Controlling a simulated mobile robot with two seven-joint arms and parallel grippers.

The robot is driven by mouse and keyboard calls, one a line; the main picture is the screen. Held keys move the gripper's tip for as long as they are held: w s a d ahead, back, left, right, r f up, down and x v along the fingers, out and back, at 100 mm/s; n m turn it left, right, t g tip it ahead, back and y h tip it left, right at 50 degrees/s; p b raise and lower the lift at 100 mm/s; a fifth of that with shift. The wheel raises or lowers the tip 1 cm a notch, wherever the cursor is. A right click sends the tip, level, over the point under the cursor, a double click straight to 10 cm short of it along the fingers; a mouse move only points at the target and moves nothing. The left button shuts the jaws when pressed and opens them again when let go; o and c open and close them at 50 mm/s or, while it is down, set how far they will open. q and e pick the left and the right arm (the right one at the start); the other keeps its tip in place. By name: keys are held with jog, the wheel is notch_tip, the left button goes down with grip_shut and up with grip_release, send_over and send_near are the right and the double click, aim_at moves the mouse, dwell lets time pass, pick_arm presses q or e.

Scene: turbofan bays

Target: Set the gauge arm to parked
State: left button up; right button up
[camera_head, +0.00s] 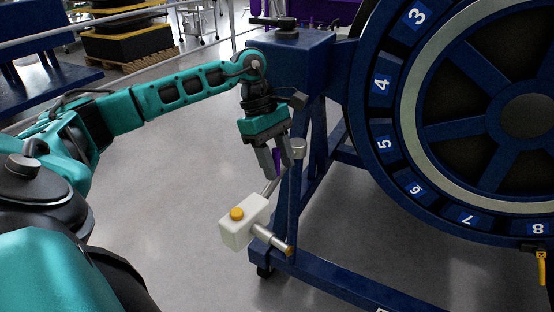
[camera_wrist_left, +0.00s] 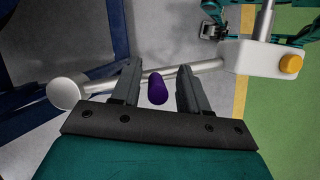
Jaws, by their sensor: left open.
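The gauge arm is a metal rod running from a round pale hub (camera_head: 298,147) on the blue stand to a white box (camera_head: 244,222) with an orange button. A short metal probe with a brown tip sticks out of the box toward the lower right. My left gripper (camera_head: 278,168) points down over the rod near the hub, open. A purple grip (camera_wrist_left: 157,88) stands between its two fingers, with a gap on each side in the left wrist view. The rod (camera_wrist_left: 205,68) passes behind the fingers there. My right gripper does not show clearly.
A blue frame (camera_head: 291,210) stands beside the arm. The large ring with numbered blue plates (camera_head: 385,84) fills the right. Grey floor (camera_head: 180,190) is open left of the box. A railing and stacked pallets stand at the back left.

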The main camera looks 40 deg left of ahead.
pick_arm(q)
jog(key=p+v, duration=0.3)
jog(key=v, duration=1)
jog(key=shift+f, duration=0.15)
